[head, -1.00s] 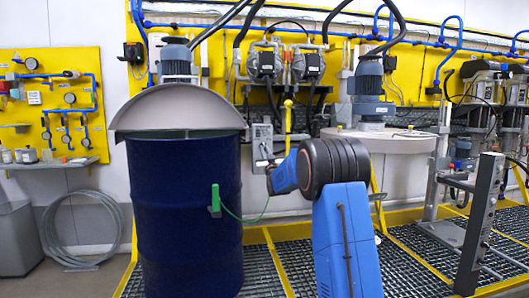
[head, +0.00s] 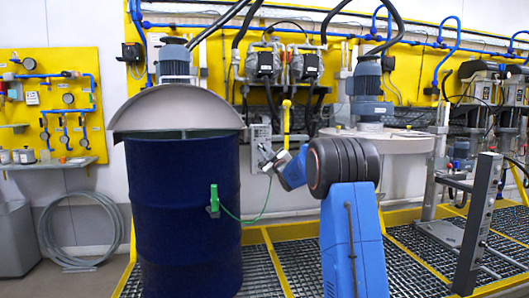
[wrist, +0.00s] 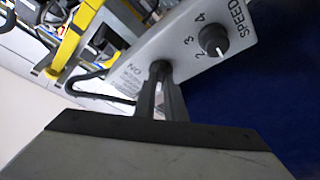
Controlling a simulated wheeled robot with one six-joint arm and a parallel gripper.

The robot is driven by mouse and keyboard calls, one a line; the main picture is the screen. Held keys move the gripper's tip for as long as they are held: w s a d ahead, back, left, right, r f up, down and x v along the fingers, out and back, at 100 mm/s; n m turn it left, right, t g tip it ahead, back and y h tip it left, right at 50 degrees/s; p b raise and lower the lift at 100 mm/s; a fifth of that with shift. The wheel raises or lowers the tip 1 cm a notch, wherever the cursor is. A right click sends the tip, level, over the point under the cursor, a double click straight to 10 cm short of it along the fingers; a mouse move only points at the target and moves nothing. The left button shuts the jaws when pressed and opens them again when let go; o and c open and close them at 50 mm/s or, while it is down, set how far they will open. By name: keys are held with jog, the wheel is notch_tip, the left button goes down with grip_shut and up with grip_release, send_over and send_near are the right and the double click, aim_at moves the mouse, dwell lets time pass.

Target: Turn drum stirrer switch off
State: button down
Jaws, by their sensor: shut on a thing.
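The grey control box (head: 261,135) is on the wall side, just right of the blue drum (head: 185,215) with its grey lid (head: 178,108). In the wrist view the box's panel (wrist: 185,48) shows tilted, with a round black SPEED knob (wrist: 214,40) marked with numbers. A small dark switch (wrist: 160,67) sits left of the knob, beside printed text that is hard to read. My gripper (wrist: 160,90) is shut on this switch, its fingertips against the panel. The fingers hide most of the switch, so its setting cannot be told. In the head view my gripper (head: 266,155) is at the box's lower front.
A green clamp (head: 214,198) on the drum has a green cable running right, below my wrist. A second stirrer motor (head: 369,90) stands over a light round vessel at right. A grey post (head: 478,225) stands at far right. Yellow-edged floor grating lies below.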

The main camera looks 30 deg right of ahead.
jog(key=shift+f, duration=0.1)
dwell(0.3)
jog(key=c, duration=1.8)
grip_release()
jog(key=shift+s, duration=0.1)
jog(key=v, duration=1.7)
jog(key=shift+s, duration=0.1)
